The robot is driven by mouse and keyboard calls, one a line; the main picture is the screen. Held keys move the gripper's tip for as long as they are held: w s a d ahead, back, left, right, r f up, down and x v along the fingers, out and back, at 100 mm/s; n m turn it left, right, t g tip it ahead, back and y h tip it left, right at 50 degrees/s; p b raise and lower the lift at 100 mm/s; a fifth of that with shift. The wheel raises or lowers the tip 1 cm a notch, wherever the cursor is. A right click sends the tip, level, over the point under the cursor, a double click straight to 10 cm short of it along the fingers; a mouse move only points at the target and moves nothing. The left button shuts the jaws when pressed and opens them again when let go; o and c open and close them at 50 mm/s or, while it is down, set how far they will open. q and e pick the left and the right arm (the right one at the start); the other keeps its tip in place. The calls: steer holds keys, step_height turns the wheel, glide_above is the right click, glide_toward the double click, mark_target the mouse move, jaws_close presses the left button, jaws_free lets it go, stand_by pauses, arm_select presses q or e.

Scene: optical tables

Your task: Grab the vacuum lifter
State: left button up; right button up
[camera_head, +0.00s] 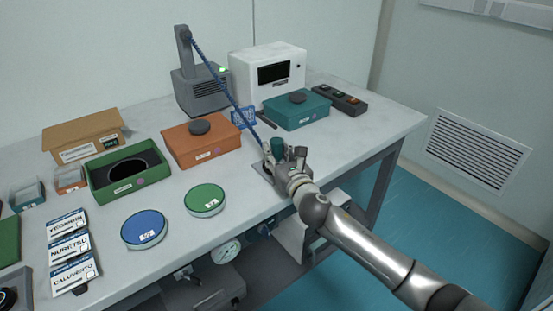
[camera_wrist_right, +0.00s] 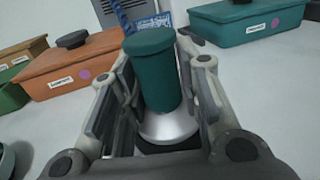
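The vacuum lifter (camera_head: 278,146) stands near the front right edge of the bench, with a teal cylindrical handle and a blue hose running up to a grey post. In the right wrist view the lifter (camera_wrist_right: 155,75) shows its silver flared base on a dark pad. My right gripper (camera_head: 283,160) is at the lifter. In the wrist view my right gripper (camera_wrist_right: 158,85) has one finger on each side of the handle, with narrow gaps visible lower down. It looks open around the handle. My left gripper is not in view.
A teal box (camera_head: 296,112) and an orange box (camera_head: 203,143) with dark round knobs stand behind. A green open box (camera_head: 128,172), a green disc (camera_head: 205,200) and a blue disc (camera_head: 145,229) lie to the left. A white machine (camera_head: 268,71) and grey pump unit (camera_head: 200,92) stand at the back.

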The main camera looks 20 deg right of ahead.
steer(key=c, duration=0.5)
steer(key=shift+r, duration=0.1)
jaws_close()
